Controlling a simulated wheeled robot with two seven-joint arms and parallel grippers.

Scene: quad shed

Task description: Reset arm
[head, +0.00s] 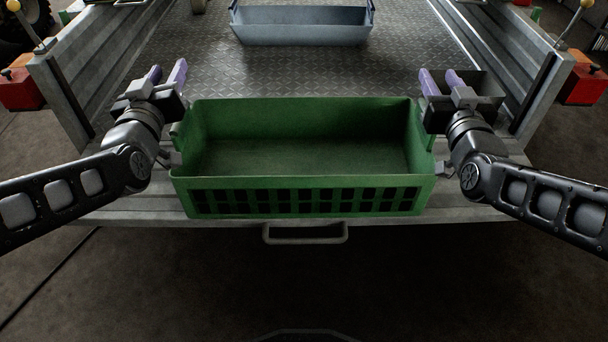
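A green crate (300,196) sits empty at the near edge of the metal trailer bed. My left gripper (167,76) is beside the crate's left end, with its purple-tipped fingers pointing away and spread apart. It looks empty. My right gripper (440,82) is beside the crate's right end, also with its purple fingers spread and nothing seen between them. I cannot tell whether either hand touches the crate's ends.
A blue-grey bin (301,27) stands further back on the tread-plate bed (300,72). Side walls (95,55) bound the bed on both sides. A handle (305,234) sticks out below the crate. The bed between crate and bin is clear.

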